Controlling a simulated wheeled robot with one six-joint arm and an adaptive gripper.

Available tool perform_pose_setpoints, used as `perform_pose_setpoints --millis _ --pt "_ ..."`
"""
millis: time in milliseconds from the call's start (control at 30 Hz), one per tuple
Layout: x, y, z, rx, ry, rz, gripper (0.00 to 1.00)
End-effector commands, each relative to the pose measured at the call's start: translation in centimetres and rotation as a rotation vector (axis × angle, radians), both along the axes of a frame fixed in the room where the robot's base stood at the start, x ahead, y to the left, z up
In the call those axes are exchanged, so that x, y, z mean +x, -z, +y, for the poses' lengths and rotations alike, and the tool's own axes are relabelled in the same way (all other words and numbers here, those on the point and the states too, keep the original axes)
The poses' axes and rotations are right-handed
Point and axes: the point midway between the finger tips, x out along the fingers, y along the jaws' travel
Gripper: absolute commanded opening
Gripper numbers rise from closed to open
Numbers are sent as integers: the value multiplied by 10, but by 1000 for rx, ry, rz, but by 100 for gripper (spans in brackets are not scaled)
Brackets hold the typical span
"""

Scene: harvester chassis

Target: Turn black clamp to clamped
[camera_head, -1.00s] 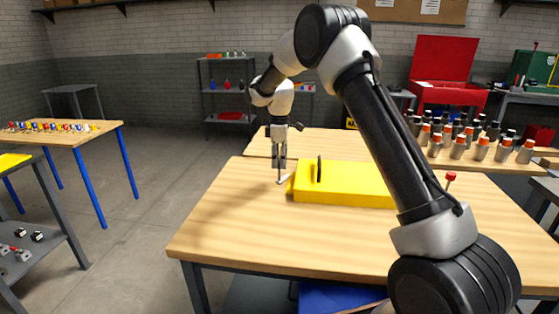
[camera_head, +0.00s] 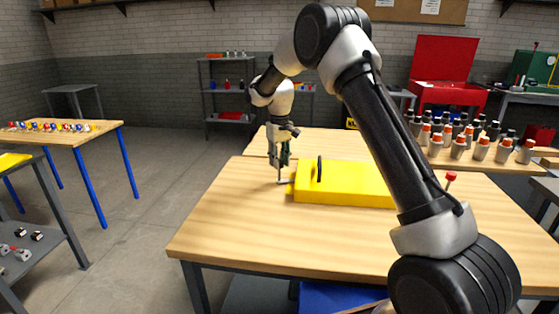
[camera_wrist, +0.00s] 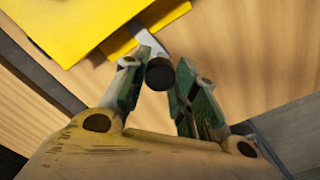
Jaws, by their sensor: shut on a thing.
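The yellow chassis (camera_head: 350,185) lies on the near wooden table. A grey lever (camera_wrist: 140,36) with a black round end (camera_wrist: 160,74), which looks like the black clamp, sticks out beside a yellow tab at the chassis edge in the wrist view. In the head view the pale lever (camera_head: 286,182) is small at the chassis's left end. My gripper (camera_head: 281,178) is there, pointing down. In the wrist view my gripper (camera_wrist: 158,85) has its green-lined fingers on either side of the black end, shut on it. The exact contact is partly hidden.
A black upright handle (camera_head: 319,169) stands on the chassis near its left end. A red knob (camera_head: 450,177) stands to its right. The near table (camera_head: 230,220) is bare at front left. Orange-topped bottles (camera_head: 481,148) crowd the table at right.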

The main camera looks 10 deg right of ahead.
Motion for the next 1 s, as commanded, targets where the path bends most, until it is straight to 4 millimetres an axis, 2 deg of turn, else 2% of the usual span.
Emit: perform_pose_setpoints --millis 300,867,900,1000 --pt "0 -1 0 0 128 -1 5" --pt "0 -1 0 0 157 0 5" --pt "0 -1 0 0 157 0 32" --pt "0 -1 0 0 157 1 50"
